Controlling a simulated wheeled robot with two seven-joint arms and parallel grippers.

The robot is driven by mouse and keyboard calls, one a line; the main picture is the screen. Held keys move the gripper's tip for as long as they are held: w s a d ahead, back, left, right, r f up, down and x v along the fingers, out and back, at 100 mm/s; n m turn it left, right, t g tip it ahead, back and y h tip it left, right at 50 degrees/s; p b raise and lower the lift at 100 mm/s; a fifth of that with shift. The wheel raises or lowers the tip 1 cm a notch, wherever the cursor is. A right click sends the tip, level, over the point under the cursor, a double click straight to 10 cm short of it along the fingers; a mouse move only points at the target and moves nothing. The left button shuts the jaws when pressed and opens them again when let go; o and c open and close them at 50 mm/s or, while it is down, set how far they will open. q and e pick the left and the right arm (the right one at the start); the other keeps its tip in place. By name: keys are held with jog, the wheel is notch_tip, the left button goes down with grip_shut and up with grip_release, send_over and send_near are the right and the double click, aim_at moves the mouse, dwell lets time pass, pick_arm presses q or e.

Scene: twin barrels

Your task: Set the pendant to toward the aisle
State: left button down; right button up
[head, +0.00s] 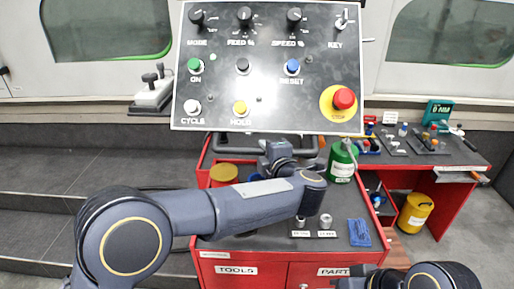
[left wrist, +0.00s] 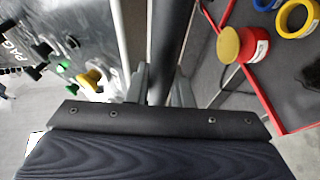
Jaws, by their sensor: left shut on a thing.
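The pendant (head: 270,75) is a dark panel with knobs, buttons and a red emergency stop, and its face is toward me in the head view. A dark handle bar (head: 228,147) runs under its lower edge. My left gripper (head: 279,146) is at this bar, just below the panel, its fingertips partly hidden. In the left wrist view my left fingers (left wrist: 160,88) stand on both sides of the dark bar (left wrist: 166,45), shut on it. The pendant's face (left wrist: 70,40) shows at the left there. My right gripper does not show; only part of my right arm is at the lower right.
A red tool cart (head: 240,256) stands below the pendant, with a green can (head: 342,162) on top. A red bench (head: 400,178) with small parts is at the right, a yellow can (head: 415,213) under it. Grey steps (head: 90,165) lie at the left.

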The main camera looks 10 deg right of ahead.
pick_arm(q)
jog(key=shift+s+d+f, duration=0.1)
jog(key=shift+s+d, duration=0.1)
jog(key=shift+d, duration=0.3)
jog(key=shift+s+d+f, duration=0.1)
jog(key=shift+s+d, duration=0.05)
jog(key=shift+d, duration=0.3)
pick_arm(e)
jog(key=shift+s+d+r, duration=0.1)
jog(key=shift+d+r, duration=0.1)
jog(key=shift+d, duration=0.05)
pick_arm(q)
jog(key=c, duration=1.6)
grip_release()
jog(key=shift+c, duration=0.2)
jog(key=o, duration=0.3)
jog(key=shift+d+r, duration=0.1)
jog(key=shift+d, duration=0.15)
jog(key=shift+o, duration=0.2)
jog(key=shift+w+a+y, duration=0.1)
jog(key=shift+a+y, duration=0.2)
jog(key=b+v, duration=0.2)
jog(key=v, duration=0.6)
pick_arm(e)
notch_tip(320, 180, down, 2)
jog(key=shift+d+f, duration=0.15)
pick_arm(q)
jog(key=shift+w, duration=0.1)
